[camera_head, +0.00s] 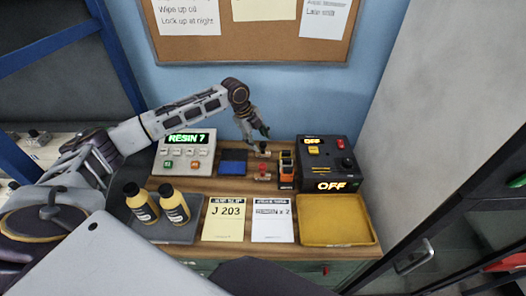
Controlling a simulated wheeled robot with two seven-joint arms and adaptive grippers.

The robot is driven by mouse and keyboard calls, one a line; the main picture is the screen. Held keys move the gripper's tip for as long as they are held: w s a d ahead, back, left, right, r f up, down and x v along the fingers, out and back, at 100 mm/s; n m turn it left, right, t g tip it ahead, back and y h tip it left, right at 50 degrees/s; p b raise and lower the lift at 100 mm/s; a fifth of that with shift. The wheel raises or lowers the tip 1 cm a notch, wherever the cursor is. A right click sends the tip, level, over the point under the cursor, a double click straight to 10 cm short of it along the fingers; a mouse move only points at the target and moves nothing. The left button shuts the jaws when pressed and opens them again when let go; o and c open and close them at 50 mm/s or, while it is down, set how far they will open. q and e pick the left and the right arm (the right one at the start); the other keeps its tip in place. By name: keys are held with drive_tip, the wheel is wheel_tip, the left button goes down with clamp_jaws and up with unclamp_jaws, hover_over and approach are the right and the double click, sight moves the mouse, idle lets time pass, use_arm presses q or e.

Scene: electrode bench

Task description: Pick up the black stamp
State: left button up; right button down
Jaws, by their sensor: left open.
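A small dark-handled stamp (263,147), which looks like the black stamp, stands towards the back of the wooden bench. A red-topped stamp (265,168) stands just in front of it. My left gripper (257,133) reaches in from the left and hangs just above the dark stamp with its fingers pointing down. It is open and seems empty. It is too small to tell whether a finger touches the stamp. My right gripper is not in view.
A blue pad (233,161) and a grey console reading RESIN 7 (186,155) lie to the left. An orange and black device (287,165) and a black OFF box (328,164) stand to the right. In front are bottles on a grey tray (180,234), two papers and a yellow tray (338,241).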

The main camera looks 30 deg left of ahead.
sight(262, 143)
use_arm(q)
drive_tip(key=shift+d+x, duration=0.1)
drive_tip(key=shift+x, duration=0.95)
drive_tip(key=shift+d+x, duration=0.15)
drive_tip(key=shift+x, duration=0.85)
drive_tip(key=c, duration=1.1)
